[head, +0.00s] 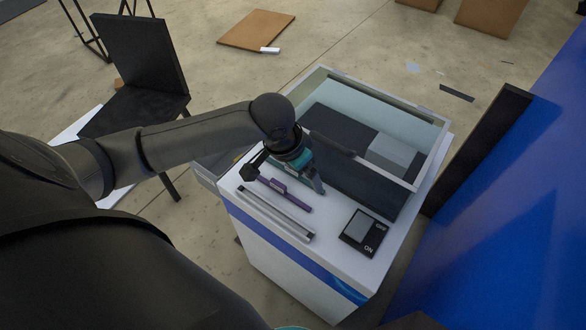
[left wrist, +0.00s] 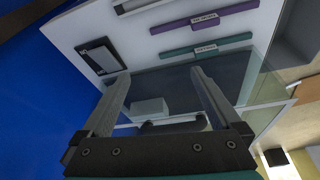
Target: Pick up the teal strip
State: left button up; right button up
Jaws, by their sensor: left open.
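The teal strip (left wrist: 207,47) lies flat on the white top in the left wrist view, with a small pale label at its middle. It lies between the purple strip (left wrist: 205,18) and the dark glassy panel. In the head view my left gripper and wrist hide most of the teal strip. My left gripper (head: 312,180) hangs over the white top beside the purple strip (head: 290,197). In the left wrist view its two fingers (left wrist: 160,76) are spread with nothing between them; the teal strip is beyond the tips, up and right. My right gripper is not seen.
A silver strip (head: 275,212) lies near the front edge of the white top. A black switch panel (head: 363,232) is at its right. Behind stands a glass-walled box (head: 405,105) with dark and grey parts inside. A blue wall (head: 520,210) is at right.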

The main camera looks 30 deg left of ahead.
pick_arm(q)
jog(key=n+y, duration=0.1)
jog(key=n, duration=0.1)
send_near(292, 173)
jog(key=shift+w+r+b+x, duration=0.1)
jog(key=shift+w+b+x, duration=0.1)
jog(key=shift+b+x, duration=0.7)
jog(key=shift+w+r+b+x, duration=0.1)
jog(key=shift+w+b+x, duration=0.2)
jog(key=shift+x, duration=1.1)
jog(key=shift+w+b+x, duration=0.15)
jog(key=shift+b+x, duration=0.55)
jog(key=shift+x, duration=0.45)
jog(key=c, duration=1.4)
jog(key=shift+c, duration=0.2)
